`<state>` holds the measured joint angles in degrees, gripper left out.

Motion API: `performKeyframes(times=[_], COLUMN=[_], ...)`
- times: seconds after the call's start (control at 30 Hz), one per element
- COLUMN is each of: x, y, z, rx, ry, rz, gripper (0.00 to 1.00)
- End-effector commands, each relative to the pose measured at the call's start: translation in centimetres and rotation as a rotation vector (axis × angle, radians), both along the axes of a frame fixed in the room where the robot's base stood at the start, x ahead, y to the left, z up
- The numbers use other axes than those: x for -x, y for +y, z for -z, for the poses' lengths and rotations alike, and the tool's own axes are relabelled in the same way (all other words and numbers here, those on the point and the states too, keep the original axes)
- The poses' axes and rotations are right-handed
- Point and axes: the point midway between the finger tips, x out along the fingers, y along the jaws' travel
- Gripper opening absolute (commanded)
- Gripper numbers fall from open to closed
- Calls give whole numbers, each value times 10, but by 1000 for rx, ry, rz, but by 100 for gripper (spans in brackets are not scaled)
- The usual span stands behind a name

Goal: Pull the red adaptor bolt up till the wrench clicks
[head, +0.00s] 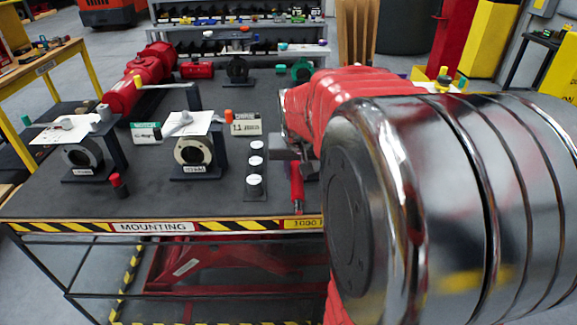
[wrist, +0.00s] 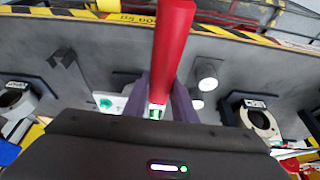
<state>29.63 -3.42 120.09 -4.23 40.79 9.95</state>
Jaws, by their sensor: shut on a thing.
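My gripper (head: 296,165) is shut on a red-handled tool, which looks like the wrench (head: 297,190); it hangs near the front edge of the table. In the wrist view the wrench's long red handle (wrist: 173,45) runs up from between the two dark fingers of my gripper (wrist: 160,98). A small red upright piece with a dark base, perhaps the red adaptor bolt (head: 118,183), stands at the table's front left. I cannot tell whether the wrench touches any bolt. My red and chrome arm hides the table's right side.
Two black stands with metal rings, a left one (head: 83,158) and a middle one (head: 193,153), stand on the dark table (head: 60,200). A strip with white-topped round pieces (head: 255,170) lies beside my gripper. A red actuator (head: 140,80) lies at the back left.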

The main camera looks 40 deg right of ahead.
Motion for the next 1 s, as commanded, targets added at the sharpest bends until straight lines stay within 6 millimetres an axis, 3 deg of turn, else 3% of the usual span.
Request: performKeyframes(times=[1.0], x=[-10], y=[11], z=[-1], rx=[0], ry=[-1], rz=[113], gripper=[0])
